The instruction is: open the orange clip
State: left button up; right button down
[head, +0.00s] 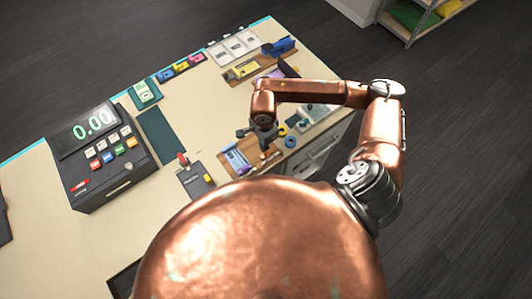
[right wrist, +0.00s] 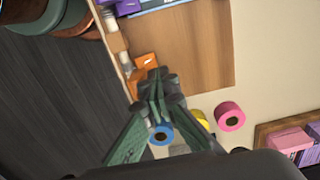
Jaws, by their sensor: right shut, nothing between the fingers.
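A small orange piece, likely the orange clip (right wrist: 146,61), lies at the edge of a wooden board in the right wrist view. The dark fingers of my right gripper (right wrist: 155,78) are shut and empty, their tips right beside it and covering part of it. I cannot tell whether they touch, or whether the clip's jaws are open or closed. In the head view my right gripper (head: 262,138) points down over the wooden board near the counter's right edge; the clip is too small to make out surely there. My left gripper is in neither view.
The wooden board (right wrist: 200,50) has blue, yellow and pink rolls (right wrist: 229,116) near it. A cash register (head: 98,155) stands on the left of the counter, with a card reader (head: 195,180) nearer. A dark mat (head: 158,135) lies between. Dark floor is beyond the edge.

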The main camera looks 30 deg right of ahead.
jog(key=shift+s+d+f, duration=0.1)
jog(key=shift+s+f, duration=0.05)
jog(key=shift+s, duration=1)
jog(key=shift+s+f, duration=0.1)
jog(key=shift+s, duration=1.05)
jog(key=shift+s+r, duration=0.1)
jog(key=shift+s, duration=0.6)
jog(key=shift+r, duration=0.4)
jog(key=shift+w+d+r, duration=0.15)
jog(key=shift+r, duration=0.5)
jog(key=shift+s+r+p, duration=0.2)
jog(key=shift+r+p, duration=0.3)
jog(key=shift+r, duration=0.25)
jog(key=shift+s+r+p, duration=0.15)
jog(key=shift+r+p, duration=0.85)
jog(key=shift+r, duration=1.85)
